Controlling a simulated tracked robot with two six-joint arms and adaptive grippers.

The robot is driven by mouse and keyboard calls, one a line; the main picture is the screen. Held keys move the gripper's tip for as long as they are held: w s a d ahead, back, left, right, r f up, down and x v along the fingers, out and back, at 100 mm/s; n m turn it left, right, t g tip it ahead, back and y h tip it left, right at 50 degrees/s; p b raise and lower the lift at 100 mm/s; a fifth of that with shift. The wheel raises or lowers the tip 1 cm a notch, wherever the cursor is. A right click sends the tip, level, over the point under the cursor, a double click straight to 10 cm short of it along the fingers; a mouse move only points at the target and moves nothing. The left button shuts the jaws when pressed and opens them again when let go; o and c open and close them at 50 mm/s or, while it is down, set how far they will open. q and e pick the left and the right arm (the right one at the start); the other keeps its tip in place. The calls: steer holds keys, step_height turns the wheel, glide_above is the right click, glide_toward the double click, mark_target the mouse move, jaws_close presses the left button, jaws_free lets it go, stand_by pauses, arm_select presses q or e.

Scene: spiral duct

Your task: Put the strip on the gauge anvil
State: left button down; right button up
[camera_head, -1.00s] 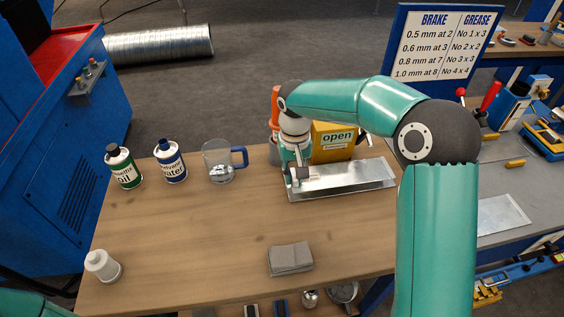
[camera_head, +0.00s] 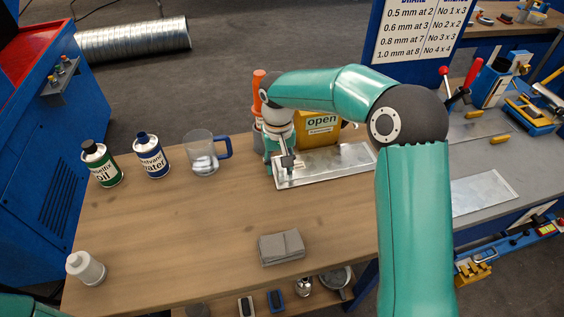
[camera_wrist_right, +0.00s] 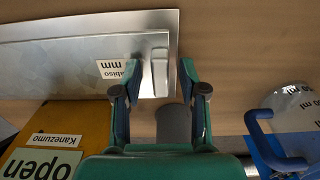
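A flat metal strip (camera_wrist_right: 85,72) with a white label lies on a shallow shiny metal tray (camera_head: 345,162) on the wooden bench. A small pale block (camera_wrist_right: 158,72) sits at the strip's end. My right gripper (camera_head: 287,165) points down over the left end of the tray. In the right wrist view its fingers (camera_wrist_right: 159,75) are apart, one each side of the pale block and the strip's end, with visible gaps. Whether the fingers touch the strip is unclear. I cannot pick out the gauge anvil for certain. My left gripper is out of view.
A yellow "open" box (camera_head: 318,128) stands behind the tray. A clear blue-handled jug (camera_head: 203,158), blue-labelled bottle (camera_head: 152,157) and green-labelled bottle (camera_head: 102,165) stand left. A grey folded cloth (camera_head: 281,247) and white container (camera_head: 86,268) are nearer. The bench middle is clear.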

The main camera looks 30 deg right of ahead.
step_height(320, 180, up, 12)
stand_by(0.7)
steer(key=shift+f, duration=0.1)
stand_by(0.4)
